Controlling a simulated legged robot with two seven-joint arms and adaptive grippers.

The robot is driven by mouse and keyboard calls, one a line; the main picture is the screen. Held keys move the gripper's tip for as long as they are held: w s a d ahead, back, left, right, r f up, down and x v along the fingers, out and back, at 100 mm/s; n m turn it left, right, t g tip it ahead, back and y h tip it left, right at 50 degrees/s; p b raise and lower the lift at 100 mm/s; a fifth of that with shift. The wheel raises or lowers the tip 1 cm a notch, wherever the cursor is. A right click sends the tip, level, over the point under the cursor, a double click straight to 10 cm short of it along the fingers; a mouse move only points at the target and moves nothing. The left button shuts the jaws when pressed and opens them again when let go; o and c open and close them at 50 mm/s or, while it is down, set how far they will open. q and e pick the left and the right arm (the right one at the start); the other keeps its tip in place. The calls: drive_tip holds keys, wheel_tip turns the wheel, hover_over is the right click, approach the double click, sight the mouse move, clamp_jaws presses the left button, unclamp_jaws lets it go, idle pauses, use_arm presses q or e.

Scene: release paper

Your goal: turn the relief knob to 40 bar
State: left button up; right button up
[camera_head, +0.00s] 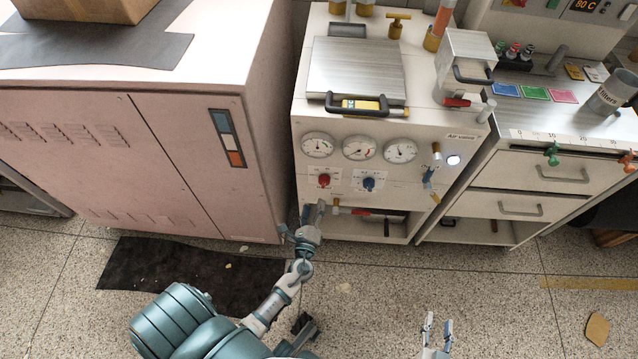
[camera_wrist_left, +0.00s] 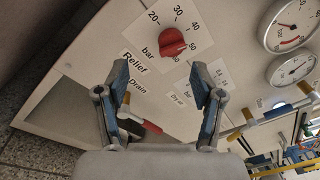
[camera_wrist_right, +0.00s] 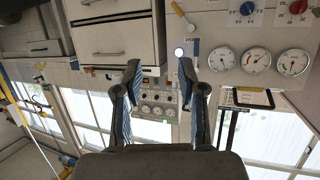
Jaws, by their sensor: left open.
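The red relief knob (camera_head: 324,181) is on the left of the machine's front panel, below the gauges. In the left wrist view the knob (camera_wrist_left: 172,43) sits on a white plate with a scale around it, showing 20, 30 and 40 and the words bar and Relief. I cannot tell its exact setting. My left gripper (camera_head: 303,218) is open just below the knob; in its wrist view the open fingers (camera_wrist_left: 158,80) are apart from the knob, which lies beyond them. My right gripper (camera_head: 438,325) is open and empty at the lower right, away from the panel.
A blue knob (camera_head: 369,184) is right of the red one. Three gauges (camera_head: 359,148) are above. A red-handled drain lever (camera_wrist_left: 140,122) is near my left fingers. A pink cabinet (camera_head: 170,150) stands left, drawers (camera_head: 530,172) right. The floor in front is mostly clear.

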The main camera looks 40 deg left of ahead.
sight(324, 187)
use_arm(q)
drive_tip(key=w, duration=0.5)
drive_tip(key=w+r, duration=0.1)
drive_tip(key=w, duration=0.2)
drive_tip(key=shift+a, duration=0.2)
drive_tip(key=a, duration=0.2)
drive_tip(key=w+a, duration=0.1)
drive_tip(key=shift+a+f+b, duration=0.15)
drive_tip(key=shift+f+b, duration=0.15)
drive_tip(key=shift+f, duration=0.1)
drive_tip(key=shift+d+r, duration=0.15)
drive_tip(key=shift+d, duration=0.35)
drive_tip(key=c, duration=0.6)
drive_tip(key=shift+w+d, duration=0.1)
drive_tip(key=shift+d, duration=0.2)
drive_tip(key=c, duration=0.4)
drive_tip(key=shift+d, duration=0.15)
drive_tip(key=shift+c, duration=0.5)
drive_tip(key=shift+a+f+b, duration=0.25)
drive_tip(key=shift+a+b, duration=0.2)
drive_tip(key=shift+b, duration=0.1)
drive_tip(key=shift+n, duration=0.3)
drive_tip(key=shift+d+r, duration=0.1)
drive_tip(key=shift+d, duration=0.15)
use_arm(e)
drive_tip(key=r+t, duration=0.1)
drive_tip(key=w+d+r+t, duration=0.1)
drive_tip(key=r+t+y, duration=0.1)
drive_tip(key=shift+w+d+r, duration=0.25)
drive_tip(key=shift+r, duration=0.1)
